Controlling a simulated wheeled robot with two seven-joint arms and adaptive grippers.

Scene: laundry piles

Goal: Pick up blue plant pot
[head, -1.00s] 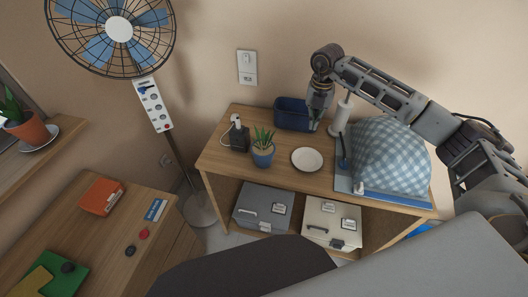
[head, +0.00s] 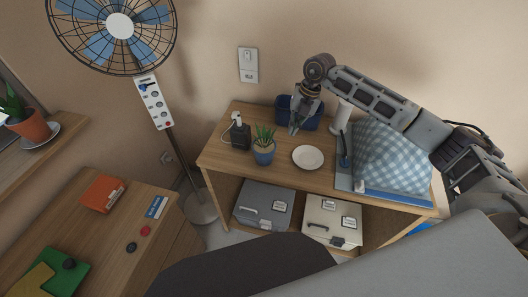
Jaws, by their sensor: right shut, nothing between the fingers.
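The blue plant pot (head: 264,156) holds a small spiky green plant and stands upright on the wooden shelf unit's top (head: 222,158), near its front edge. A white plate (head: 308,157) lies just right of it. My right gripper (head: 293,131) comes in from the right, above and behind the plate, up and to the right of the pot. It is shut and empty, pointing down, apart from the pot. It partly covers a dark blue bin (head: 313,121) at the back. My left gripper is not in view.
A black box-shaped device (head: 240,136) with a cable stands left of the pot. A checked cushion-like thing (head: 388,157) and a white cylinder (head: 342,116) are to the right. A fan (head: 120,27) stands left of the unit. Two cases sit on the lower shelf.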

